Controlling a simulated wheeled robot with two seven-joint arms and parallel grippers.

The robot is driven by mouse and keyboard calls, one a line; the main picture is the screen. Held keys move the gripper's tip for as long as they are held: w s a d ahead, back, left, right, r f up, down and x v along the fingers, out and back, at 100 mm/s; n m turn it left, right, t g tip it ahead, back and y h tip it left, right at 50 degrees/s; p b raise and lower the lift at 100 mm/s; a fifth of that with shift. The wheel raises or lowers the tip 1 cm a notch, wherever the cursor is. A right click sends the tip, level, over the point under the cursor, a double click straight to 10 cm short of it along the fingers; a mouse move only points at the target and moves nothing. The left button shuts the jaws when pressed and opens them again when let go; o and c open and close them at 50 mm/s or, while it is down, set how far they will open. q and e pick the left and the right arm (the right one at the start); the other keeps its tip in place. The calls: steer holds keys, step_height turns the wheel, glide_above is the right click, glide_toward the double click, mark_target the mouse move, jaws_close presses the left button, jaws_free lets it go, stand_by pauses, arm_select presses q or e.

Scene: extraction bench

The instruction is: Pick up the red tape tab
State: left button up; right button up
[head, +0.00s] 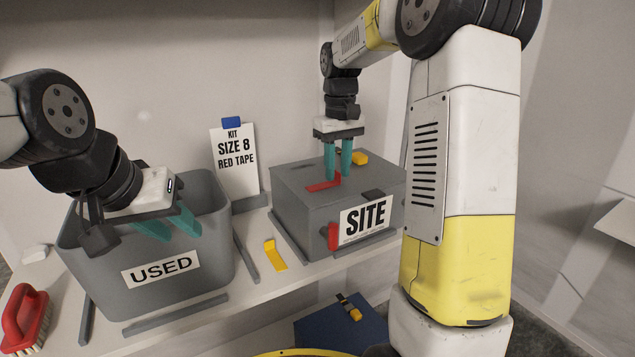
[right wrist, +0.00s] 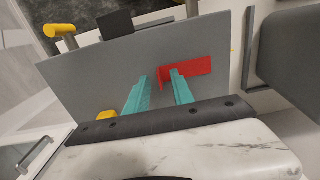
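The red tape tab (head: 323,185) lies on top of the grey SITE box (head: 290,212), with a short part standing up at one end. It also shows in the right wrist view (right wrist: 198,68). My right gripper (head: 339,177) points down at the box top, with its teal fingers apart. The tab's raised end appears between the fingertips, and one finger overlaps the tab in the right wrist view; contact cannot be told. My left gripper (head: 176,230) is open and empty over the grey USED bin (head: 90,275).
Another red piece (head: 333,236) is on the SITE box front. A yellow piece (head: 360,158) sits at its back edge. A yellow strip (head: 275,255) lies between bin and box. The kit card (head: 235,165) stands behind. A red brush (head: 25,318) is at far left.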

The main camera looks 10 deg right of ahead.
steer(key=shift+c, duration=0.4)
jaws_close()
